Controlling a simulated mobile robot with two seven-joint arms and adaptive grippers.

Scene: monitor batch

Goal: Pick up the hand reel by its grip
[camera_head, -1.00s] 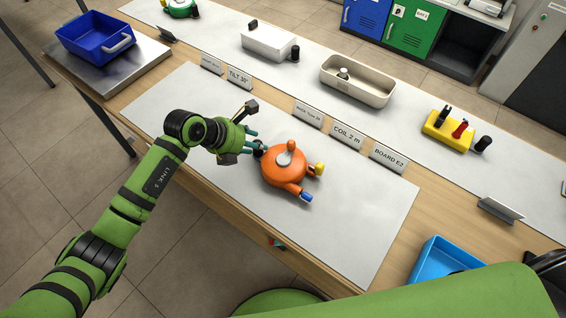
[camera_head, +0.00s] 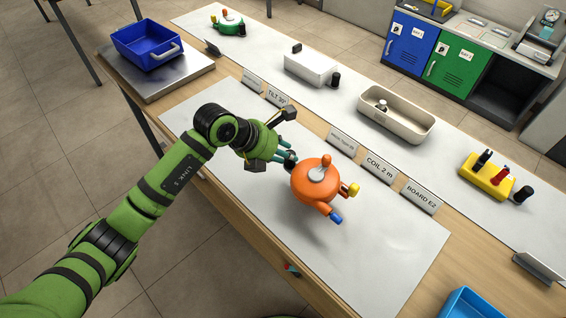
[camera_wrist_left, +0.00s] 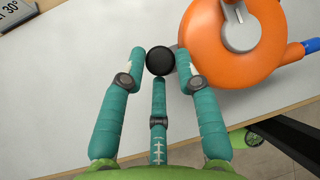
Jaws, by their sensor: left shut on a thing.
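The hand reel (camera_head: 316,182) is an orange round body with a grey crank on top and yellow and blue ends sticking out. Its black grip (camera_wrist_left: 160,61) points toward my left gripper (camera_head: 286,153). The teal fingers of that gripper are shut on the grip, and the wrist view shows them on both sides of it and below it. The reel hangs a little above the light mat (camera_head: 380,262), with a soft shadow under it. The grip is partly hidden by the fingers in the head view. My right gripper is out of view.
Name plates, including COIL 2 m (camera_head: 381,167), stand behind the reel. Further back are a white box (camera_head: 311,69), a beige tray (camera_head: 396,114), a yellow block (camera_head: 486,177) and a green reel (camera_head: 228,23). A blue bin (camera_head: 148,42) stands far left. The mat's front is clear.

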